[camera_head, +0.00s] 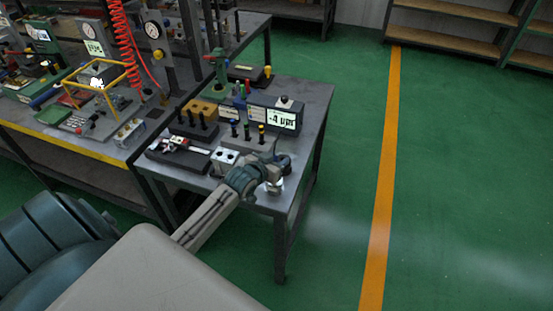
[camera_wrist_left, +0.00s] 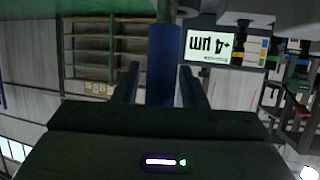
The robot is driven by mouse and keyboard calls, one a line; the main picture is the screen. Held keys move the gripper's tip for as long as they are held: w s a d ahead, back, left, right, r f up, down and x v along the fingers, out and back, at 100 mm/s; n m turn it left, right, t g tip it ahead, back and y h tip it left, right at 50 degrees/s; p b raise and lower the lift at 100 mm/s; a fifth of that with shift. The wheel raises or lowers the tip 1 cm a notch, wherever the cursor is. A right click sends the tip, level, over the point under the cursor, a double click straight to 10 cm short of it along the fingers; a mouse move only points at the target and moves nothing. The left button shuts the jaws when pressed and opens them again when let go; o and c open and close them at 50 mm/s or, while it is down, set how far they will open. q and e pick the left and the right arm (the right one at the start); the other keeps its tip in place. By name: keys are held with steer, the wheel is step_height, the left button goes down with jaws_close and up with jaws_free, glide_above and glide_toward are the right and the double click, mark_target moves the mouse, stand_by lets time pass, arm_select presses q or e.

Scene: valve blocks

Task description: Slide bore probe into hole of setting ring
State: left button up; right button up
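My left gripper (camera_head: 277,158) is at the near right corner of the small grey table. In the left wrist view, its two fingers (camera_wrist_left: 161,80) stand on either side of a blue upright cylinder, which looks like the handle of the bore probe (camera_wrist_left: 163,62). In the head view the gripper hides most of the probe. A small silvery round piece, apparently the setting ring (camera_head: 275,187), sits on the table just below the gripper. Its hole cannot be made out. My right gripper is not in view.
A gauge box with a lit display (camera_head: 283,119) stands behind the gripper; the display also shows in the left wrist view (camera_wrist_left: 209,47). A holed silver block (camera_head: 224,158) and a dark rack with coloured pins (camera_head: 247,136) stand left of the gripper. A cluttered bench (camera_head: 60,135) adjoins at left.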

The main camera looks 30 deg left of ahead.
arm_select(q)
steer(key=shift+o, duration=0.4)
steer(key=shift+r, duration=0.15)
steer(key=b+v, duration=0.2)
steer(key=v, duration=1)
